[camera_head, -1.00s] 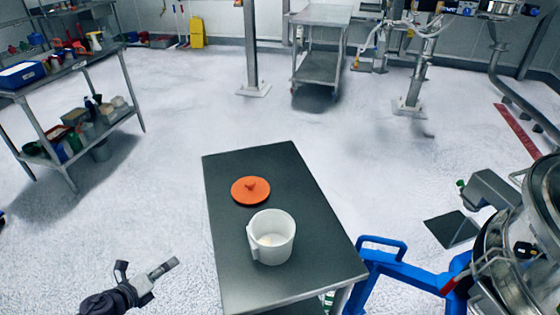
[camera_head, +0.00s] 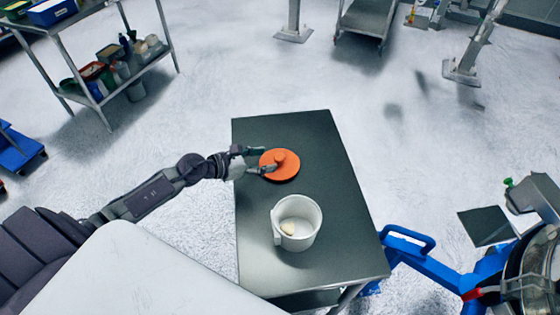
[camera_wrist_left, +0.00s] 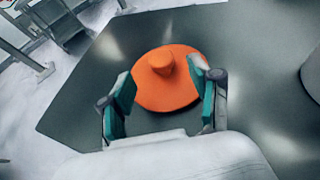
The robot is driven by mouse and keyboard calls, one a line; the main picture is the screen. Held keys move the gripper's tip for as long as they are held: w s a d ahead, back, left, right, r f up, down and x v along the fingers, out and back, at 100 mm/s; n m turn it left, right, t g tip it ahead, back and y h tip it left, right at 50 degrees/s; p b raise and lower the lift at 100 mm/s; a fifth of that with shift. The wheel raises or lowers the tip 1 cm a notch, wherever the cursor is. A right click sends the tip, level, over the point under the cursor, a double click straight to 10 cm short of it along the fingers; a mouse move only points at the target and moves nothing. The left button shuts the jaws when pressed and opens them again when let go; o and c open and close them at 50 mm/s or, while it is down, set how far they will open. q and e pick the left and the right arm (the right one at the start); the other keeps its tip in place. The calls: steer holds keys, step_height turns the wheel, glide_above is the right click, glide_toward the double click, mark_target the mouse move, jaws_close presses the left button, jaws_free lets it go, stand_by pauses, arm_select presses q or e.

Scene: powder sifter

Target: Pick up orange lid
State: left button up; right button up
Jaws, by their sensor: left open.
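The orange lid (camera_head: 280,165) lies on the dark tabletop (camera_head: 300,133), with its round knob facing up. In the left wrist view the lid (camera_wrist_left: 165,92) is ahead of the jaws, with the knob (camera_wrist_left: 161,61) near its far side. My left gripper (camera_head: 262,160) is open at the left edge of the lid, its fingers parted. In the left wrist view the left gripper's fingers (camera_wrist_left: 162,88) stand on either side of the lid. I cannot tell whether they touch it. My right gripper is not in view.
A white pitcher (camera_head: 301,225) with pale contents stands on the table just in front of the lid. A blue frame (camera_head: 418,255) is beside the table at right. A metal shelf (camera_head: 130,72) stands at upper left. Tabletop behind the lid is clear.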

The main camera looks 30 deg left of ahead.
mark_target(275, 158)
arm_select(q)
steer(key=shift+w+d, duration=0.3)
steer(key=shift+w, duration=0.05)
steer(key=p+x, duration=0.1)
steer(key=x, duration=0.4)
steer(key=shift+f, duration=0.15)
steer(key=shift+s, duration=0.15)
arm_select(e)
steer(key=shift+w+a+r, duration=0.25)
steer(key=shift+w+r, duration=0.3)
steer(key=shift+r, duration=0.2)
arm_select(q)
steer(key=shift+a, duration=0.1)
steer(key=shift+c, duration=0.8)
steer(key=c, duration=0.8)
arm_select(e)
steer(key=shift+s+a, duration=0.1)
